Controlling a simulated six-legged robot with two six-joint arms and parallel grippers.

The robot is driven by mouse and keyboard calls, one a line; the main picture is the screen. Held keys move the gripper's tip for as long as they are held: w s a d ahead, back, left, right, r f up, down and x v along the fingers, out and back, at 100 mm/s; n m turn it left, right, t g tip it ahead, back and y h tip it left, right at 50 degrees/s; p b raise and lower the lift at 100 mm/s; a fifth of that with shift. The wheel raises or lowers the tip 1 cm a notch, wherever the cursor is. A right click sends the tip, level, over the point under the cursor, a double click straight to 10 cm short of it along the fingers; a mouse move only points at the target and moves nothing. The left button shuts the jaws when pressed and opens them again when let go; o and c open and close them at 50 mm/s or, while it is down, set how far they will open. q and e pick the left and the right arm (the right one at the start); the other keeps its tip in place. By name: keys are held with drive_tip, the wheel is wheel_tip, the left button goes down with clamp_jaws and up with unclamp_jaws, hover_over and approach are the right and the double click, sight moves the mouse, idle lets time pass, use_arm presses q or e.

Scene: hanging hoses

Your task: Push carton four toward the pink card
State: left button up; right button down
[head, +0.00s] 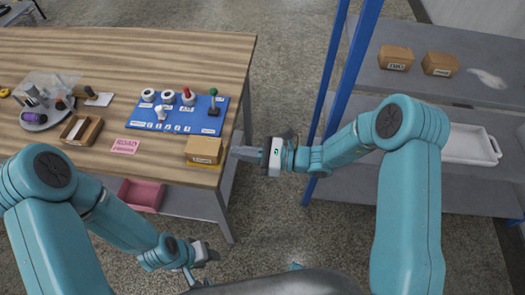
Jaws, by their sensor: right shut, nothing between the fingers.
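A brown carton (203,150) with a white label stands at the right front of the wooden table, partly on a yellow patch (205,164). Its label is too small to read. The pink card (125,146) lies flat to its left, with a bare strip of table between them. My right gripper (236,152) is shut and empty, its tips just right of the carton near the table's right edge. Whether they touch it I cannot tell. My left gripper (208,254) hangs low in front of the table; its fingers are not clear.
A blue board (180,126) with knobs and switches lies behind the carton. A wooden tray (80,130) and a round grey tray (36,122) are further left. Two more cartons (395,57) (440,64) stand on the shelf at right, behind blue posts (349,80). A pink bin (142,194) sits below the table.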

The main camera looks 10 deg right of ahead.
sight(220, 150)
drive_tip(key=shift+x, duration=1.35)
drive_tip(key=b+x, duration=0.2)
drive_tip(key=x, duration=0.4)
drive_tip(key=shift+f, duration=0.15)
